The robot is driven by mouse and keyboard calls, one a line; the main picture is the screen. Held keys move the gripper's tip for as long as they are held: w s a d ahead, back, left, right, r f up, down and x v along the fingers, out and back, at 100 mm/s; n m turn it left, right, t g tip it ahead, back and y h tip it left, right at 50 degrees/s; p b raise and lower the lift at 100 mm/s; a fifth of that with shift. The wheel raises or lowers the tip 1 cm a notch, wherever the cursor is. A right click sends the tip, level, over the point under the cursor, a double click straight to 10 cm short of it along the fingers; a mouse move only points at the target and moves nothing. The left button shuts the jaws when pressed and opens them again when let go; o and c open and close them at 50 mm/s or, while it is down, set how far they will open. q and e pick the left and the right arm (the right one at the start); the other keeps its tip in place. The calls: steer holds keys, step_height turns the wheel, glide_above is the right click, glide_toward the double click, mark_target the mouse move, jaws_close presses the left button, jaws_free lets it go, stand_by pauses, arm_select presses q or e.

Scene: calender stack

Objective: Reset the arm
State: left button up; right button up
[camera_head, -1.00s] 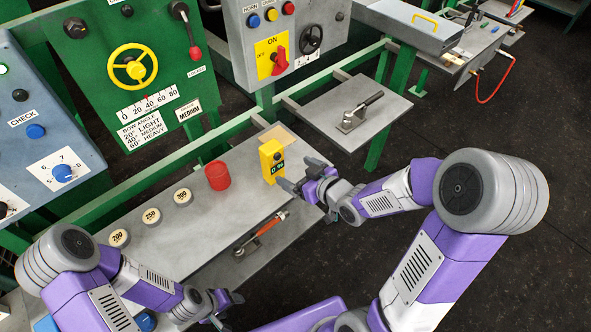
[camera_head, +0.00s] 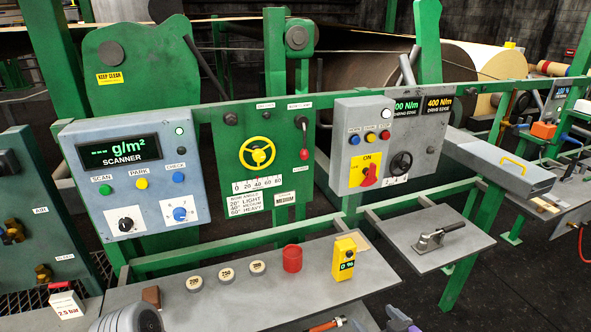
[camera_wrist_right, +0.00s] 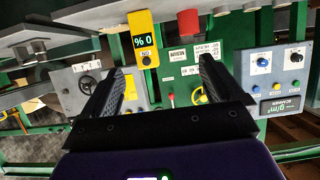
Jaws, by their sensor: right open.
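My right gripper shows only in part at the bottom edge of the head view (camera_head: 398,322). In the right wrist view (camera_wrist_right: 160,88) its two dark fingers are wide apart with nothing between them. The yellow handheld meter (camera_head: 344,258) stands upright on the grey shelf, beyond my right gripper. In the right wrist view the meter (camera_wrist_right: 143,38) appears upside down, apart from the fingers. A grey rounded part of my left arm (camera_head: 130,318) shows at the bottom left; my left gripper is out of view.
A red cylinder (camera_head: 292,258) and several round weights (camera_head: 226,275) stand on the grey shelf (camera_head: 215,308). An orange-handled tool (camera_head: 325,325) lies at the front edge. A side plate (camera_head: 425,230) holds a toggle clamp (camera_head: 437,236). Control panels (camera_head: 140,180) stand behind.

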steer(key=s+a+f+m+g+h, duration=0.1)
steer(key=s+a+f+m+g, duration=0.15)
steer(key=f, duration=0.65)
steer(key=s+a+f+m+g, duration=0.1)
steer(key=s+a+f+g, duration=0.2)
steer(key=f, duration=0.6)
steer(key=s+a+f+m+g, duration=0.3)
steer(key=s+f+g, duration=0.4)
steer(key=s+f, duration=0.4)
steer(key=shift+s+a+f+y, duration=0.3)
steer(key=shift+s+a, duration=0.35)
steer(key=shift+s, duration=0.25)
